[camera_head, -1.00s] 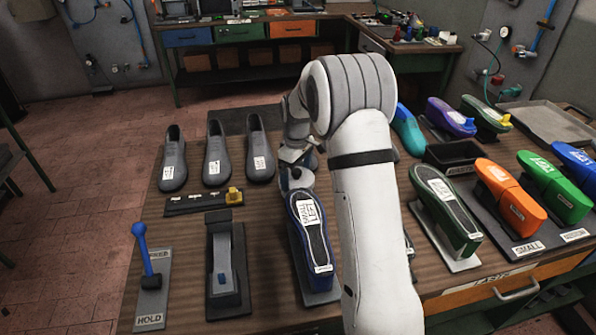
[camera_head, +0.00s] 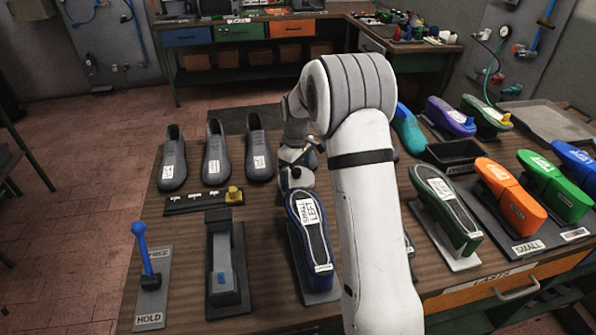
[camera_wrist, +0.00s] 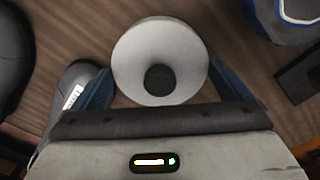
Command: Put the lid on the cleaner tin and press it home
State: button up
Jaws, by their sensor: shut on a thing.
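In the wrist view a pale grey round piece (camera_wrist: 135,52) with a dark round knob or spot (camera_wrist: 160,79) lies between the two blue fingers of my gripper (camera_wrist: 160,68). It looks like the lid of the cleaner tin, and my gripper is shut on it. I cannot tell whether the tin is below it, as the round piece hides what is under it. In the head view my wrist is just left of the white arm link, behind the blue shoe form marked SMALL LEFT (camera_head: 312,235). The gripper's jaws and the tin cannot be made out there.
Several grey shoes (camera_head: 215,155) stand at the back left of the bench. A lever on a HOLD plate (camera_head: 150,285) and a dark press-like stand (camera_head: 223,270) are at front left. A green form (camera_head: 447,205) and an orange form (camera_head: 510,190) stand to the right.

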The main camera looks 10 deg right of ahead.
aim_at(296, 170)
jog(key=shift+f+b, duration=0.45)
jog(key=shift+f, duration=0.25)
dwell(0.9)
jog(key=o, duration=0.4)
jog(key=shift+c, duration=0.2)
jog(key=shift+r, duration=0.15)
jog(key=shift+r+p, duration=2)
jog(key=shift+r, duration=1.4)
